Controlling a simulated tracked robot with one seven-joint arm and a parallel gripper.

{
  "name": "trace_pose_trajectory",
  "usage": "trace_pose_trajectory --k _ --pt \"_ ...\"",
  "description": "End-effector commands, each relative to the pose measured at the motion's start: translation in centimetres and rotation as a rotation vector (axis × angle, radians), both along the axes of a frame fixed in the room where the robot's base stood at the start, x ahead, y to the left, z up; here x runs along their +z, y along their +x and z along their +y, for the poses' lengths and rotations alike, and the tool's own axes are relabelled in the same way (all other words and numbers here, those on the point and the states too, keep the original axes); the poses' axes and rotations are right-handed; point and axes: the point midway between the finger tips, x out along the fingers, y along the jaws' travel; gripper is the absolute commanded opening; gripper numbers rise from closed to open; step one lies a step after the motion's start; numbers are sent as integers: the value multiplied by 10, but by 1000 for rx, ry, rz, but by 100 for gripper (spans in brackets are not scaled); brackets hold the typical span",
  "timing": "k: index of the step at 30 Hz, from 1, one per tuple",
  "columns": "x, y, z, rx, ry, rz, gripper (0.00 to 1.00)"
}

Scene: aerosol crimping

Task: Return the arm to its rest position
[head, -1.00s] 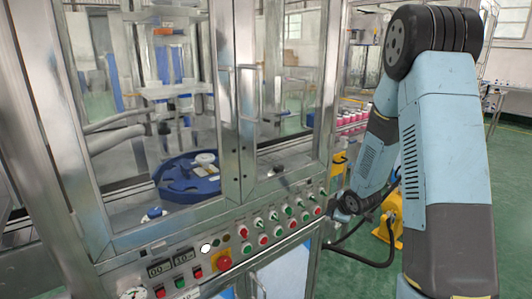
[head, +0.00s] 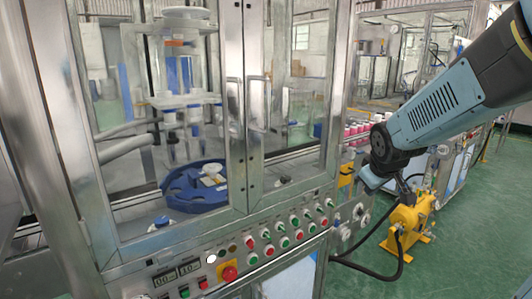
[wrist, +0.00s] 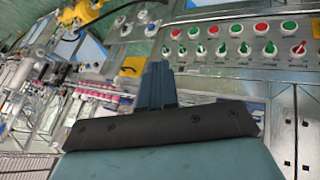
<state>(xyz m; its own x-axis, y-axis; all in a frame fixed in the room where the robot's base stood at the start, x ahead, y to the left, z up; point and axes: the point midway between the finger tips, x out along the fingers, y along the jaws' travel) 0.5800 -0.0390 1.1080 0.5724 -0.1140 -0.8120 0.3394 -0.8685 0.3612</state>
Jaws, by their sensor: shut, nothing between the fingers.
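My arm (head: 440,105) enters the head view from the right edge and slopes down to the left, light blue with dark joints. Its dark wrist end is in front of the right part of the machine, near the row of pink-capped cans. In the wrist view my gripper (wrist: 157,70) shows as two dark blue-grey fingers pressed together, with nothing between them. The fingers overlap the left end of the button panel (wrist: 225,65) in that view; whether they touch anything cannot be told. The fingertips are not clear in the head view.
A metal-framed glass cabinet (head: 243,110) fills the left, with a blue round turntable (head: 190,190) inside. Its front panel carries red and green buttons and a yellow-and-red stop button (head: 228,272). A yellow machine (head: 408,215) stands at the right. Green floor (head: 480,240) is open at lower right.

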Motion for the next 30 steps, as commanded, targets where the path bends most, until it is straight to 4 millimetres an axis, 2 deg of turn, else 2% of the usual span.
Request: trace_pose_trajectory --k 3,9,18,24,30 --pt "20 -31 5 -74 56 3 0" --pt "44 -85 15 -193 159 24 0" --pt "64 -162 32 -330 309 66 0" --pt "67 -186 39 -368 355 88 0" --pt "67 -189 40 -374 362 92 0"
